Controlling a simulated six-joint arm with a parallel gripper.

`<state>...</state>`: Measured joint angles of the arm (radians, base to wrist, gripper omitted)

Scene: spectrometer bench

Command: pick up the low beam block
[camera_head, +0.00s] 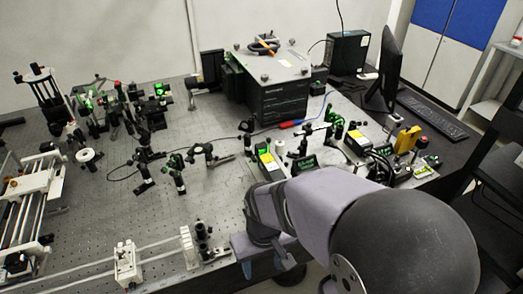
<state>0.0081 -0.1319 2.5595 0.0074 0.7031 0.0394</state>
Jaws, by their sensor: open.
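My gripper (262,267) is at the lower middle of the head view, at the end of my grey arm. Its two blue-tipped fingers are apart, and no object shows between them. It is over the near edge of the optical bench (225,205). I cannot tell for sure which item is the low beam block. Short black posts (203,240) stand on the bench just left of the gripper, apart from it. My arm hides part of the bench's near right side.
White rail mounts (127,264) stand at the near left. Several black optic mounts (177,175) stand mid-bench. A large dark box (275,95) is at the back, with a monitor (385,72) to its right. Bare bench lies left of my wrist.

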